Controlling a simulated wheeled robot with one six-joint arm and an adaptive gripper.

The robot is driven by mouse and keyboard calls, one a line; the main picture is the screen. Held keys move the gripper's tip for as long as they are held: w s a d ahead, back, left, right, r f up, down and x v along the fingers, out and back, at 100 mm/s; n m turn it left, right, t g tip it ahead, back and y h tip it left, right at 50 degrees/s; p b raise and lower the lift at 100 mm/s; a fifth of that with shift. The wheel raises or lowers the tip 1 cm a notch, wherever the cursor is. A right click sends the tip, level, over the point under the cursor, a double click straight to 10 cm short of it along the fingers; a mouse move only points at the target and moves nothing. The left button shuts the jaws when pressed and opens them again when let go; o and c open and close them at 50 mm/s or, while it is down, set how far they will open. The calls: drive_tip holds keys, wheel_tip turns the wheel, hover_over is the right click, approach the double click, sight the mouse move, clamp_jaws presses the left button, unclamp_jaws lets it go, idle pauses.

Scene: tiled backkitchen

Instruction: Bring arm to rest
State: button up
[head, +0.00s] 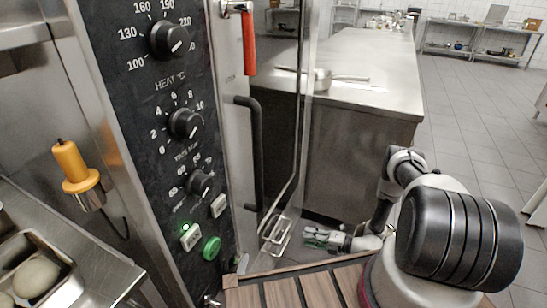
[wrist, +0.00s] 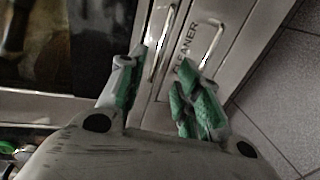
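My gripper (head: 312,239) is low at the centre right of the head view, at the end of my bent arm. It points left, towards the lower part of the oven front. In the wrist view my gripper (wrist: 160,66) shows two green-padded fingers with a gap between them. It is open, and I see nothing held. Beyond the fingers is a metal front with a handle (wrist: 160,45) and the lettering "CLEANER". The fingers look apart from it, but the exact distance is hard to tell.
The oven's black control panel (head: 170,110) with knobs stands close on the left, beside a glass door with a black handle (head: 252,150). Tiled floor (head: 470,130) is clear at right.

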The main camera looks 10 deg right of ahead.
drive_tip(key=s+a+n+g+y, duration=0.1)
drive_tip(key=s+a+n+g, duration=0.25)
drive_tip(key=s+n, duration=0.45)
drive_tip(key=s+d+r+n+g, duration=0.2)
drive_tip(key=s+r+n+g, duration=0.2)
drive_tip(key=s+n, duration=0.1)
drive_tip(key=s+d+r+n+g+h, duration=0.1)
drive_tip(key=d+r+n+g+h, duration=0.2)
drive_tip(key=r+n, duration=0.65)
drive_tip(key=s+d+r+n+g+h, duration=0.1)
drive_tip(key=d+r+n+h, duration=0.3)
drive_tip(key=r, duration=1.1)
drive_tip(key=s+d+r+n+g+h, duration=0.1)
drive_tip(key=d+r+n+g, duration=0.25)
drive_tip(key=r+n, duration=0.75)
drive_tip(key=s+r+n+t+h, duration=0.2)
drive_tip(key=s+r+t, duration=0.2)
drive_tip(key=r, duration=0.9)
drive_tip(key=s+a+r+n+t+h, duration=0.1)
drive_tip(key=s+r+n+t+h, duration=0.2)
drive_tip(key=r, duration=1)
drive_tip(key=s+t, duration=0.2)
drive_tip(key=t, duration=0.1)
drive_tip(key=shift+a+h, duration=0.15)
drive_tip(key=shift+h, duration=0.15)
